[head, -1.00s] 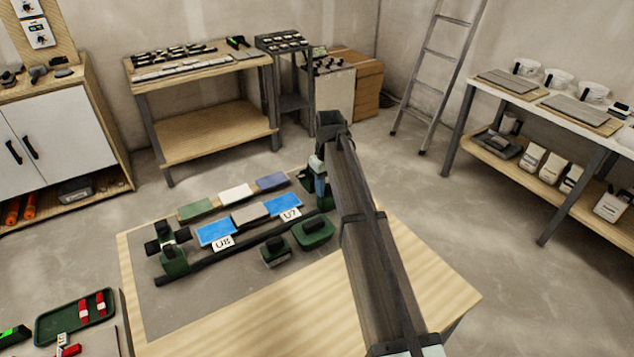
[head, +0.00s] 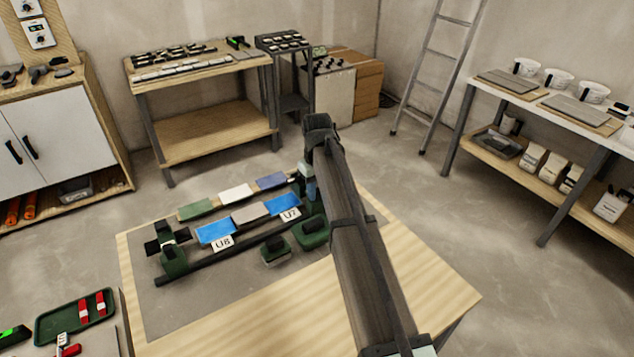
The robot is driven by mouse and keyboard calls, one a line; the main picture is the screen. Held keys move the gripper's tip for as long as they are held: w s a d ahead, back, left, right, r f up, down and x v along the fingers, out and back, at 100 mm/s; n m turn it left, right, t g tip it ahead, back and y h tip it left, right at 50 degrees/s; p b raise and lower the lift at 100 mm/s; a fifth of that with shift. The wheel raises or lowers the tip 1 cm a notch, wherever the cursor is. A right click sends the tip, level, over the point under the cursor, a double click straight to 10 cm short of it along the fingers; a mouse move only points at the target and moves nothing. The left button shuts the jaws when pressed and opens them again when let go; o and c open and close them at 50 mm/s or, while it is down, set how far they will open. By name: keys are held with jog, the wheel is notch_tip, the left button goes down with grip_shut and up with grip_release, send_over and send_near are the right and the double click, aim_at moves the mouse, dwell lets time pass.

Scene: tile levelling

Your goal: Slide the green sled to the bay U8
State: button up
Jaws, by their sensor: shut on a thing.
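The blue tile of bay U8 (head: 215,231) lies left of centre on the work table, with its white label (head: 223,243) in front. The blue tile of bay U7 (head: 283,204) lies further right, beyond a grey tile (head: 250,214). My gripper (head: 308,192) is low at the right end of the tile rows, beside U7. It is shut on the green sled (head: 298,187), of which only a little shows; the fingers and the grip itself are mostly hidden by my arm.
A green carriage with dark knobs (head: 172,257) stands at the left end, beside U8. A dark rail (head: 215,262) runs along the front of the tiles. Green, white and purple-blue tiles lie behind.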

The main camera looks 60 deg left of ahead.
jog(key=shift+s, duration=13)
jog(key=o, duration=0.9)
jog(key=shift+c, duration=0.2)
jog(key=shift+r, duration=0.1)
notch_tip(320, 180, up, 7)
jog(key=shift+w, duration=0.1)
